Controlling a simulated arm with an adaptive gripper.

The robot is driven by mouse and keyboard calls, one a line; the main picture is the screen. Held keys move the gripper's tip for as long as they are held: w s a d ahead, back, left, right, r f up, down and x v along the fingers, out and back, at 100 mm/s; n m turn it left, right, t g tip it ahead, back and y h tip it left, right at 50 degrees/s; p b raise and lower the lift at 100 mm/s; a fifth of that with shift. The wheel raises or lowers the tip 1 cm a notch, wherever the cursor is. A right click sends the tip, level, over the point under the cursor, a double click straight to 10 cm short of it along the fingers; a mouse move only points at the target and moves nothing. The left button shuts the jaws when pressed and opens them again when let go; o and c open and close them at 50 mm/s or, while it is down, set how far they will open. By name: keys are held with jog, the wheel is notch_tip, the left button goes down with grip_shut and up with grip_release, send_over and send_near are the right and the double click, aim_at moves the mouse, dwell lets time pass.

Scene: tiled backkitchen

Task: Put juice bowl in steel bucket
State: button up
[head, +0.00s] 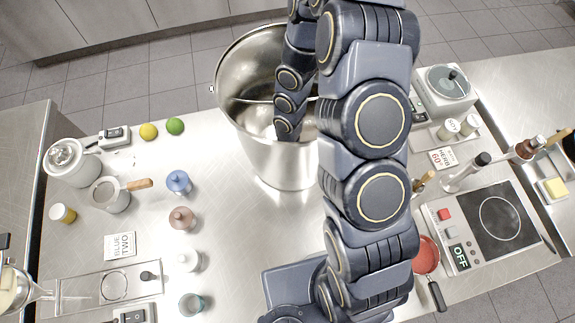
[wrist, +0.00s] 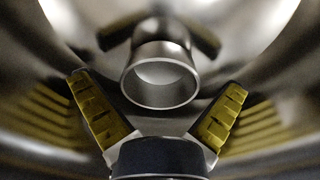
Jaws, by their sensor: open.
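The steel bucket (head: 285,165) stands at the back middle of the counter in the head view. My arm reaches down into it, and its wall hides my gripper there. In the wrist view my gripper (wrist: 158,88) is open, with its yellow-padded fingers spread apart. A small shiny steel cup (wrist: 162,98), apparently the juice bowl, shows between and beyond the fingers with its round mouth facing the camera. Curved shiny metal surrounds it, so it appears to be inside the bucket. Neither finger visibly touches it. I cannot tell whether it rests on the bottom.
A lime (head: 175,126) and a lemon (head: 148,132) lie left of the bucket. A pot with a wooden handle (head: 110,195) and small coloured bottles (head: 179,182) stand farther left. A cooktop (head: 490,220) and red pan (head: 426,254) are at right. Counter between bottles and bucket is clear.

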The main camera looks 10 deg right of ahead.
jog(key=c, duration=1.1)
jog(key=shift+c, duration=0.2)
jog(key=shift+r, duration=0.1)
notch_tip(320, 180, up, 10)
jog(key=shift+r, duration=2)
jog(key=shift+r, duration=1.95)
